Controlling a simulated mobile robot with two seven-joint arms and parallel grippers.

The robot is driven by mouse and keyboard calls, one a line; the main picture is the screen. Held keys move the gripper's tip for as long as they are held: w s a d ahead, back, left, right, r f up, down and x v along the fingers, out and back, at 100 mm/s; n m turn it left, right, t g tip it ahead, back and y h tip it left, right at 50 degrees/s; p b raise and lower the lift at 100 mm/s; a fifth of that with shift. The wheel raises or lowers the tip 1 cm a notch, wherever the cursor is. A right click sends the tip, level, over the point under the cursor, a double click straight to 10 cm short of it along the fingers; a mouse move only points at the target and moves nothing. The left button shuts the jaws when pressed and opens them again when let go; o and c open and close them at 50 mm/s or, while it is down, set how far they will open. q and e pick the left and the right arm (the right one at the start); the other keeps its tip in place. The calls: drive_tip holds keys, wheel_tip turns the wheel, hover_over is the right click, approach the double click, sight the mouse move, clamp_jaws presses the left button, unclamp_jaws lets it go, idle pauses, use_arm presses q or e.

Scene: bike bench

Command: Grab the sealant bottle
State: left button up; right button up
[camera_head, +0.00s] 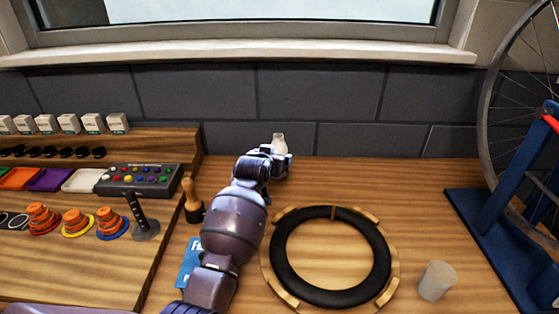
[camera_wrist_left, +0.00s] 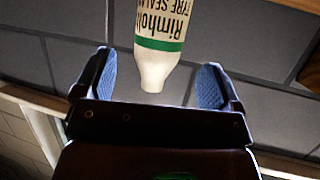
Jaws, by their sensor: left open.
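The sealant bottle (camera_head: 279,142) stands at the back of the bench near the wall. In the head view only its pale top shows, and my left gripper hides the rest. In the left wrist view the bottle (camera_wrist_left: 163,35) is white with a green band, dark lettering and a tapered nozzle, and appears upside down. My left gripper (camera_head: 274,158) is at the bottle. Its blue-padded fingers are open in the left wrist view (camera_wrist_left: 158,80), with the nozzle end showing in the gap between them. My right gripper is not in view.
A black tyre ring on a wooden holder (camera_head: 269,262) lies right of my left arm. A translucent cup (camera_head: 437,281) and blue wheel stand (camera_head: 475,225) are further right. A wooden-handled tool (camera_head: 192,200) stands left of the arm, beside a raised shelf (camera_head: 120,262) of parts.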

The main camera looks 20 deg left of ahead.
use_arm(q)
drive_tip(key=b+x, duration=0.1)
drive_tip(key=x, duration=0.4)
drive_tip(key=shift+f, duration=0.2)
drive_tip(key=shift+b+x, duration=0.35)
drive_tip(key=shift+x, duration=0.45)
drive_tip(key=shift+r, duration=0.15)
drive_tip(key=shift+c, duration=0.4)
drive_tip(key=c, duration=1)
drive_tip(key=shift+c, duration=0.2)
drive_tip(key=shift+r, duration=0.25)
